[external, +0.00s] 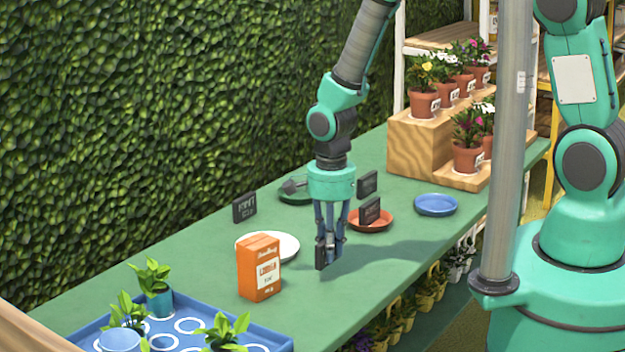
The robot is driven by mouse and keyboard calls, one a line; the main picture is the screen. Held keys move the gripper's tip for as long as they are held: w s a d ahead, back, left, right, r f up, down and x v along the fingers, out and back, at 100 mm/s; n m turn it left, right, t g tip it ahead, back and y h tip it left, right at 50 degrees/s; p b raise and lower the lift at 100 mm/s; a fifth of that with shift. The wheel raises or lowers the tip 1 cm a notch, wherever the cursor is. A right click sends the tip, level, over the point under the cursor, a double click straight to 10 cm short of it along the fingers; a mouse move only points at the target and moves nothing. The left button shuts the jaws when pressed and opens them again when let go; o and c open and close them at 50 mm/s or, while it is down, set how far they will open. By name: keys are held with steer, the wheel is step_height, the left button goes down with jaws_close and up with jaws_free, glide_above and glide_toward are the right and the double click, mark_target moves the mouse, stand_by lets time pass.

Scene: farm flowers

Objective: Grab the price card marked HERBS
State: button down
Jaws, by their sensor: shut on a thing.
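My gripper (329,238) points straight down over the middle of the green table. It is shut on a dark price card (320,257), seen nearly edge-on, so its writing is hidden. The card is held low, close to the table top. Another dark card (244,207) stands at the left near the hedge, and its writing seems to start with MINT. A third card (368,183) stands behind the gripper to the right. One more card (370,209) stands at the terracotta saucer (380,223). I cannot read HERBS on any card.
An orange box (258,268) stands left of the gripper, before a white plate (286,246). A green saucer (294,199) holds a grey tool. A blue saucer (436,205) lies right. A blue plant tray (266,338) is front left; potted flowers fill a wooden step stand (418,150). The front middle is clear.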

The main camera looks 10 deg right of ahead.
steer(key=s+d+r+p, duration=0.1)
steer(key=s+d, duration=0.9)
steer(key=s, duration=0.2)
steer(key=shift+s+r, duration=0.15)
steer(key=shift+r, duration=0.1)
